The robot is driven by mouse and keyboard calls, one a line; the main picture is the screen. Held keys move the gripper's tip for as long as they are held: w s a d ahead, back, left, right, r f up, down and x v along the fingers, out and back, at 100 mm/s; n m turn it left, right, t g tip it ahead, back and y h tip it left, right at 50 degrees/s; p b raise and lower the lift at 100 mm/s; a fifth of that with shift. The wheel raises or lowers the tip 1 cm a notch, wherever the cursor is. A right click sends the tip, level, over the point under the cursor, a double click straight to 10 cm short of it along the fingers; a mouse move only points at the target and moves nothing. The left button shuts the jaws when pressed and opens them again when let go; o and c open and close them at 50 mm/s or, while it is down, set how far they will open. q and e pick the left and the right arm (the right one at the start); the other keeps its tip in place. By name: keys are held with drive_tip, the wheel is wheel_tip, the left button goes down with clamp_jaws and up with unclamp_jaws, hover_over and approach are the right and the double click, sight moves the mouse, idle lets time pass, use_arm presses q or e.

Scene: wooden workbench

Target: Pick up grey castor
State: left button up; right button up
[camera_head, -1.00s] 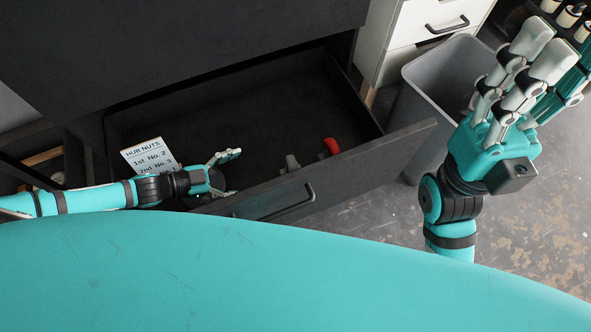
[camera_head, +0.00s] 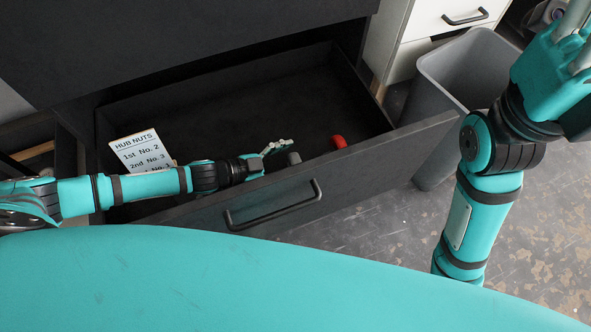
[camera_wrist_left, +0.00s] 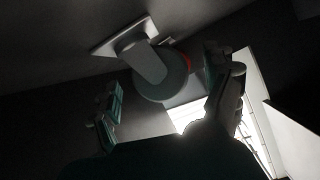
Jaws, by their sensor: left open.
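The grey castor (camera_head: 294,158) stands inside the open drawer near its front wall, partly hidden in the head view. In the left wrist view the castor (camera_wrist_left: 160,72) shows its wheel and mounting plate, between and just beyond the fingertips. My left gripper (camera_head: 276,147) reaches into the drawer from the left, close beside the castor. It is open, with a finger on each side in the left wrist view (camera_wrist_left: 160,95). My right gripper (camera_head: 575,45) is raised at the upper right, cut off by the picture edge, so its fingers cannot be judged.
A red object (camera_head: 338,142) lies in the drawer to the right of the castor. A card headed HUB NUTS (camera_head: 140,152) stands at the drawer's left. The drawer (camera_head: 350,170) has a raised front wall with a handle. A grey bin (camera_head: 440,100) stands to the right.

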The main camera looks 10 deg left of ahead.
use_arm(q)
drive_tip(key=shift+w+d+f, duration=0.15)
drive_tip(key=shift+w+d, duration=0.1)
drive_tip(key=shift+d, duration=0.15)
drive_tip(key=c, duration=1.3)
drive_tip(key=shift+c, duration=0.7)
